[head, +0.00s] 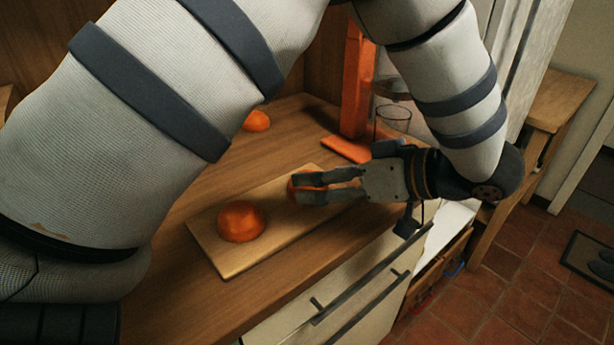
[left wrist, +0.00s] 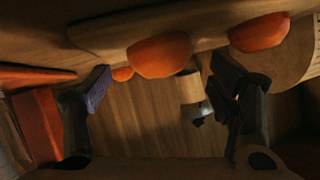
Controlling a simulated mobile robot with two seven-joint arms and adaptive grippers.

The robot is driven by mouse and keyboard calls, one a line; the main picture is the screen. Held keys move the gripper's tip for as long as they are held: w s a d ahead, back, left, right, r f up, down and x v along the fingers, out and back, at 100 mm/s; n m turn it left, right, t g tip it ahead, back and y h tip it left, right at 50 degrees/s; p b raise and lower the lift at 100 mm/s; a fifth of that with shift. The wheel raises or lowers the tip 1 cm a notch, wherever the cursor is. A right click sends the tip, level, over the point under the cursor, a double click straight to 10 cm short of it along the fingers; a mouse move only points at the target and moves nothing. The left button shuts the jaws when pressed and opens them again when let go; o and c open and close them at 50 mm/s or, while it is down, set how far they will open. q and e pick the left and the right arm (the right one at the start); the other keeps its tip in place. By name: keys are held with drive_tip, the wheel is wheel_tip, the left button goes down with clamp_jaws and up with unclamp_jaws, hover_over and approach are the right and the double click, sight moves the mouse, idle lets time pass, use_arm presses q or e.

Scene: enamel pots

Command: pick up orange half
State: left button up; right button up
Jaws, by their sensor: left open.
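Two orange halves lie dome up on a wooden cutting board (head: 205,243) on the counter. The nearer orange half (head: 241,221) is in full view in the head view. The other orange half (head: 294,187) is partly hidden behind the fingers of my left gripper (head: 312,188). In the left wrist view, one orange half (left wrist: 160,55) shows between the open fingers of my left gripper (left wrist: 162,86), and another orange half (left wrist: 259,32) shows to the right, by the right finger. Contact cannot be told. My right gripper is not in view.
Another orange piece (head: 256,121) sits farther back on the counter (head: 187,278). An orange stand-like device (head: 356,85) with a glass (head: 394,119) stands behind my gripper. Drawers with dark handles (head: 345,299) run below the front edge.

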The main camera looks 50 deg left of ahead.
use_arm(q)
drive_tip(key=x, duration=0.2)
drive_tip(key=shift+s+a+f, duration=0.1)
drive_tip(key=shift+a, duration=0.1)
drive_tip(key=shift+f, duration=0.1)
drive_tip(key=c, duration=1.2)
